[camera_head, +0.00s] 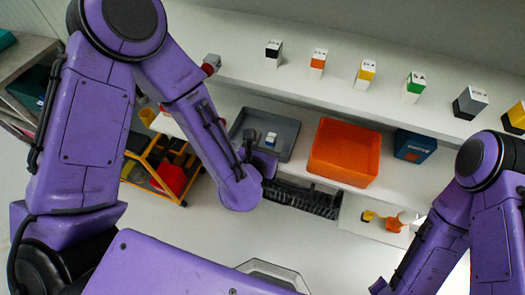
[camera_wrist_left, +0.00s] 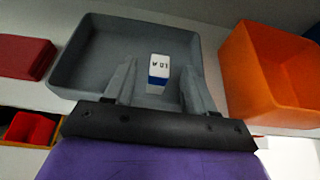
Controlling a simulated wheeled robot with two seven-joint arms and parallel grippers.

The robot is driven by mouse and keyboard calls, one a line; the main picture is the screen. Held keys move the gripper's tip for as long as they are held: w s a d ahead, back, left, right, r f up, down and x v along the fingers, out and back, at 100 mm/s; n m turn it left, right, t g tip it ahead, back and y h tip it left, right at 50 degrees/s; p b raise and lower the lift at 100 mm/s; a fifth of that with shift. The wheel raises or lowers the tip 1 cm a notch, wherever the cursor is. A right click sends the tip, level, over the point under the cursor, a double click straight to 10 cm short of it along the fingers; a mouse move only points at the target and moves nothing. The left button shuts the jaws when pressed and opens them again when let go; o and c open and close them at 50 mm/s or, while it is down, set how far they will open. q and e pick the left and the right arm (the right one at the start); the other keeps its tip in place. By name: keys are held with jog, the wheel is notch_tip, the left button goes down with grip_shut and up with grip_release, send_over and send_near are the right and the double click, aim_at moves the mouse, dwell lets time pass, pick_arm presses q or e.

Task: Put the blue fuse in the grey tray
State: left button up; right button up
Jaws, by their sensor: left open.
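My left gripper (camera_head: 259,147) is over the tray's near side. In the left wrist view the gripper (camera_wrist_left: 160,70) is open, its fingers on either side of the fuse (camera_wrist_left: 158,68), with gaps between. The tray (camera_wrist_left: 88,70) surrounds it there. My right arm shows at the right, but its gripper is out of view.
An orange bin (camera_head: 345,150) stands right of the tray, with a blue box (camera_head: 414,146) beyond it. Several coloured fuse-like blocks stand along the upper shelf (camera_head: 300,90). A yellow-framed cart (camera_head: 160,165) with red bins is at the left.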

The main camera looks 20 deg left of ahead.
pick_arm(q)
jog(key=p+v, duration=0.6)
jog(key=v, duration=0.1)
jog(key=shift+r, duration=0.1)
jog(key=s+a+f+m+g+y, duration=0.2)
jog(key=s+a+f+m+g, duration=0.3)
jog(key=m, duration=0.9)
jog(key=s+a+f+m+g+y, duration=0.1)
jog(key=s+a+f+m+g, duration=0.4)
jog(key=s+a+f+m, duration=0.7)
jog(key=a+f+m, duration=0.1)
jog(key=m, duration=0.2)
jog(key=shift+a+y, duration=0.15)
jog(key=shift+y, duration=0.25)
